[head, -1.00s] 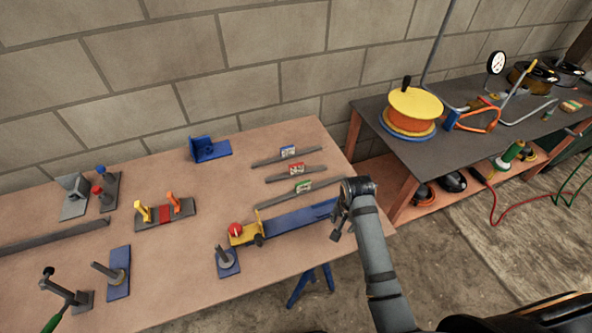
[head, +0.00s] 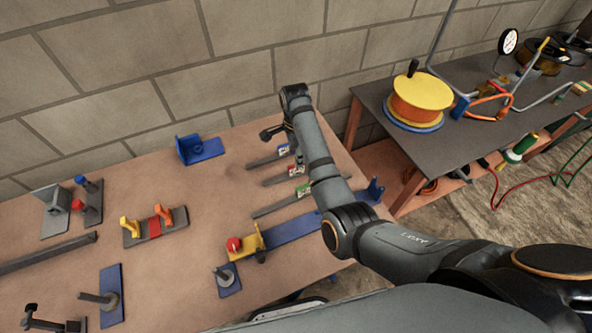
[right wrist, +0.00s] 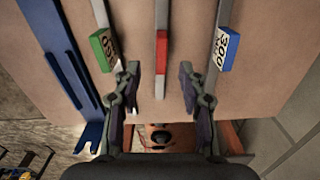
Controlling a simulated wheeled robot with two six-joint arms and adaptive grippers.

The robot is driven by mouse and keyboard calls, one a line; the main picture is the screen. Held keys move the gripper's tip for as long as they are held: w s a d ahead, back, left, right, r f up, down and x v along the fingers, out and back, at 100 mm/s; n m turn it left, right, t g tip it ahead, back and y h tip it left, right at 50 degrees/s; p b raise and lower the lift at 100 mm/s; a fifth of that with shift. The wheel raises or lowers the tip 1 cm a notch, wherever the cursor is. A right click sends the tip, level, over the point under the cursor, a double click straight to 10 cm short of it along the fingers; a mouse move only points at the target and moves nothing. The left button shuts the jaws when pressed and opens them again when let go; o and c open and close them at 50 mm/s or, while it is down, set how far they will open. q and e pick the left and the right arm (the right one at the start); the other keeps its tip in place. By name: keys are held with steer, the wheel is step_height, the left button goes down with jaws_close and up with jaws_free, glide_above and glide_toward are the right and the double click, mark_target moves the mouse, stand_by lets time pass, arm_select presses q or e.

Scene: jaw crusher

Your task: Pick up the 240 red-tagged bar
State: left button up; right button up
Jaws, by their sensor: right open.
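The red-tagged bar (head: 275,178) is a thin grey strip lying on the bench between two similar bars; my right arm hides its right part in the head view. Its red tag (head: 295,171) shows beside the arm. In the right wrist view, the red-tagged bar (right wrist: 162,82) points down between the fingers of my right gripper (right wrist: 159,78), its tag (right wrist: 162,48) just beyond the fingertips. The tag's number is not readable there. My right gripper (head: 272,133) is open and empty, over the far right of the bench. My left gripper is not in view.
A green-tagged bar (right wrist: 101,12) and a blue-tagged bar marked 300 (right wrist: 217,22) flank it closely. A blue stop rail (head: 290,227) lies nearer. A blue bracket (head: 200,150) stands left. A dark side table (head: 440,160) with a yellow reel (head: 421,92) stands right.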

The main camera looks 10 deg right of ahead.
mark_target(296, 170)
step_height(296, 170, down, 3)
steer(key=shift+w+r, duration=0.1)
step_height(296, 170, down, 4)
steer(key=shift+d+r+p, duration=0.1)
steer(key=shift+p, duration=0.25)
steer(key=c, duration=0.7)
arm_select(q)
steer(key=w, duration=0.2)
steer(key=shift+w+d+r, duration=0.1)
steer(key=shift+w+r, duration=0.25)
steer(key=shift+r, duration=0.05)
arm_select(e)
jaws_close()
